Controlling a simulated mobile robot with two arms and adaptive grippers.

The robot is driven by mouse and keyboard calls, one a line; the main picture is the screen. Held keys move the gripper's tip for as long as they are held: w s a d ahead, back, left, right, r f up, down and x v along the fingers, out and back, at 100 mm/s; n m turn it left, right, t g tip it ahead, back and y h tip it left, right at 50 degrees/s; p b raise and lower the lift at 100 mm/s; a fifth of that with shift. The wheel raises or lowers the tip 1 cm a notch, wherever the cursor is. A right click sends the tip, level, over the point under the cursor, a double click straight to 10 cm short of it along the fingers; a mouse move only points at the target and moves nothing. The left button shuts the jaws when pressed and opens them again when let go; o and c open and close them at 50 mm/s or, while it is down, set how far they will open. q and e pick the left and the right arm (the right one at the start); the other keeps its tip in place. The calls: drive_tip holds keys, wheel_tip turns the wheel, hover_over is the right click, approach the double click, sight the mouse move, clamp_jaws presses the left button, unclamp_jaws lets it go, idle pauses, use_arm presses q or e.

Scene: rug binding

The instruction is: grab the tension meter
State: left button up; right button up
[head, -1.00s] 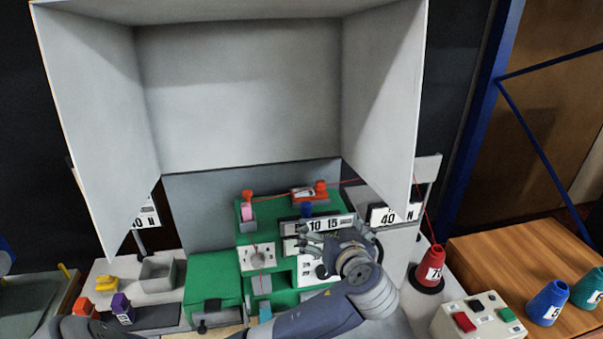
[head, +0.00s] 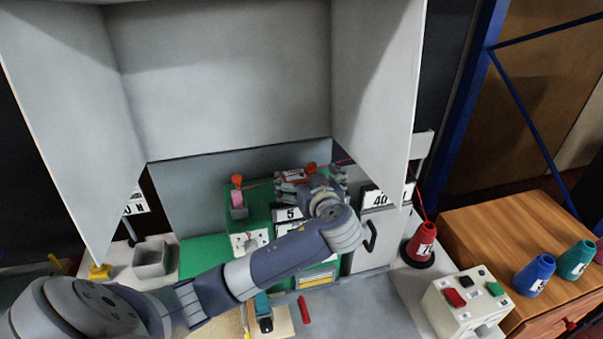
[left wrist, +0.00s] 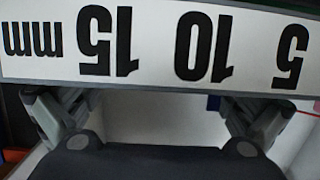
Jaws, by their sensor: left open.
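A small red device with a pale face (head: 292,174), which looks like the tension meter, sits at the top of the green machine with a red thread near it. I cannot read its face. My left gripper (head: 312,183) is open just in front of it and partly covers it. In the left wrist view, the open fingers (left wrist: 155,112) spread to both sides with nothing seen between them. A white plate marked 5, 10, 15 mm (left wrist: 155,42) fills the top of that view, upside down. My right gripper is not in view.
A grey hood (head: 225,75) hangs over the green machine (head: 205,257). A 40 N sign (head: 377,198) and a red thread cone (head: 421,243) stand to the right. A control box (head: 463,304) is at the front right. A grey bin (head: 152,258) stands at the left.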

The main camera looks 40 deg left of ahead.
sight(302, 178)
use_arm(q)
drive_tip(key=p+x, duration=0.1)
drive_tip(key=x, duration=0.2)
drive_tip(key=shift+a+r+p, duration=0.1)
drive_tip(key=shift+a+p, duration=0.05)
drive_tip(key=shift+p, duration=0.15)
drive_tip(key=shift+w+a+f, duration=0.25)
drive_tip(key=shift+d, duration=0.1)
drive_tip(key=c, duration=1.2)
drive_tip(key=shift+c, duration=0.5)
drive_tip(key=shift+r, duration=0.1)
